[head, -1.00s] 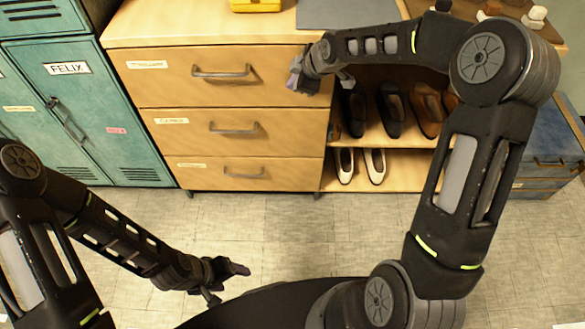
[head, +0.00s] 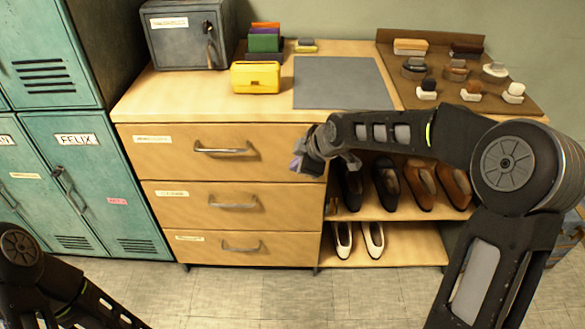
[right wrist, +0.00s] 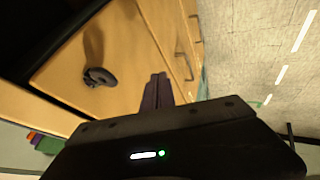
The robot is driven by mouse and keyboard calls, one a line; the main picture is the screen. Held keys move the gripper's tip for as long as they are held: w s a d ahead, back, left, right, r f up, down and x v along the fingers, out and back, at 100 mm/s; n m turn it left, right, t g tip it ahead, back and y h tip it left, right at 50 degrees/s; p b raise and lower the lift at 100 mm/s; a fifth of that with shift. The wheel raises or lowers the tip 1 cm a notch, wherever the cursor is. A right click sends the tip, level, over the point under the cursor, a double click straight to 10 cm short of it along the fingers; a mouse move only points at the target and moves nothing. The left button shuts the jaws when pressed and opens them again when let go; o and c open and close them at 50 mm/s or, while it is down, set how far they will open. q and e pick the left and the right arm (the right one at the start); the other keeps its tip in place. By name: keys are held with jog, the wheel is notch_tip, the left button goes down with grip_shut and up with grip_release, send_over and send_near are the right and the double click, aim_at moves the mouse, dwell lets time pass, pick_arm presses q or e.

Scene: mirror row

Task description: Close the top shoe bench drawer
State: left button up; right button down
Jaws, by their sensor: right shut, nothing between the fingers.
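The shoe bench (head: 215,104) is light wood with three stacked drawers on its left side. The top drawer (head: 170,160) has a label and a metal bar handle (head: 220,150). Its front looks flush or nearly flush with the drawers below. My right gripper (head: 298,163) is shut and empty at the right end of the top drawer's front; I cannot tell whether it touches. In the right wrist view its shut fingers (right wrist: 157,92) lie in front of wooden drawer fronts. My left gripper is out of view; only part of that arm shows at bottom left.
Teal lockers (head: 95,180) stand to the left. Open shelves with shoes (head: 385,180) lie right of the drawers. A yellow box (head: 256,77), a grey mat (head: 340,82) and a brush tray (head: 525,102) are on top. Bare floor (head: 250,290) lies in front.

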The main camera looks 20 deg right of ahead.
jog(key=v, duration=0.5)
jog(key=shift+s+r, duration=0.3)
jog(key=s+a+f+m+g+y+p, duration=0.1)
jog(key=s+a+f+m+p, duration=0.3)
jog(key=f+m, duration=0.4)
jog(key=s+a+f+m+p, duration=0.2)
jog(key=s+a+f+m, duration=0.35)
jog(key=f, duration=0.45)
jog(key=s+a+f+g+p, duration=0.2)
jog(key=s+f, duration=0.1)
jog(key=s, duration=0.7)
jog(key=s+a+f+m+g+p, duration=0.1)
jog(key=s+a+f+g+p, duration=0.1)
jog(key=s, duration=0.9)
notch_tip(320, 180, down, 2)
jog(key=shift+s+a+f+g+y, duration=0.2)
jog(key=shift+a+f+g+y, duration=0.1)
jog(key=shift+a+g, duration=0.45)
